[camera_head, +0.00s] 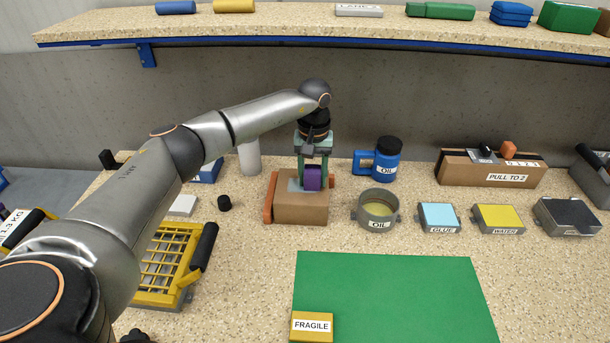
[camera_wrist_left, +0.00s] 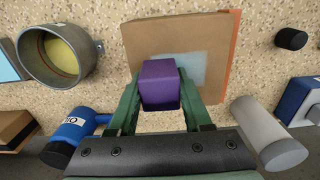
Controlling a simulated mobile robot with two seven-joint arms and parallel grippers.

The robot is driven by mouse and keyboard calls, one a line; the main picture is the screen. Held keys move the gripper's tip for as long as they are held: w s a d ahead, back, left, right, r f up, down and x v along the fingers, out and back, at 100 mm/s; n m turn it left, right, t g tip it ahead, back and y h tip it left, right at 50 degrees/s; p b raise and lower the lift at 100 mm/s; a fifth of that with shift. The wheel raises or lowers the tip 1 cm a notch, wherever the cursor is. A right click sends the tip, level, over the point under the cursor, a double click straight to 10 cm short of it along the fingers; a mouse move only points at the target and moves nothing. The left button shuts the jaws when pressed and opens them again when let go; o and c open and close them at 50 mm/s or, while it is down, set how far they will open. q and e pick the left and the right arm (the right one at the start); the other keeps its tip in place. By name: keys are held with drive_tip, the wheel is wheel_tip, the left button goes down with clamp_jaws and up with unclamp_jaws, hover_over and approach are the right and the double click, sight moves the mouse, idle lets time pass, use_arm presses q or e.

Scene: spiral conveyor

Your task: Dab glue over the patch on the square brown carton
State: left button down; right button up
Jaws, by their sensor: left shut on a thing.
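The square brown carton (camera_head: 301,210) sits on the speckled counter behind the green mat, and it also fills the top middle of the wrist view (camera_wrist_left: 165,35). A pale grey-blue patch (camera_wrist_left: 192,70) shows on its top face, partly hidden by the purple block. My left gripper (camera_head: 313,168) is shut on the purple block (camera_wrist_left: 159,84), holding it over the patch; I cannot tell whether they touch. The GLUE tray (camera_head: 438,217), with a light blue pad, stands right of the carton beyond the OIL pot. My right gripper is not in view.
The OIL pot (camera_head: 378,209) stands just right of the carton, with a blue OIL jug (camera_head: 387,155) behind it. The WATER tray (camera_head: 498,219) is farther right. A yellow rack (camera_head: 165,262) and a small black knob (camera_head: 224,203) are left. The green mat (camera_head: 390,290) is mostly clear.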

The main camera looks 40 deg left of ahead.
sight(313, 169)
use_arm(q)
wheel_tip(313, 169, up, 6)
drive_tip(key=p, duration=0.5)
idle(0.5)
drive_tip(key=c, duration=0.9)
unclamp_jaws()
clamp_jaws()
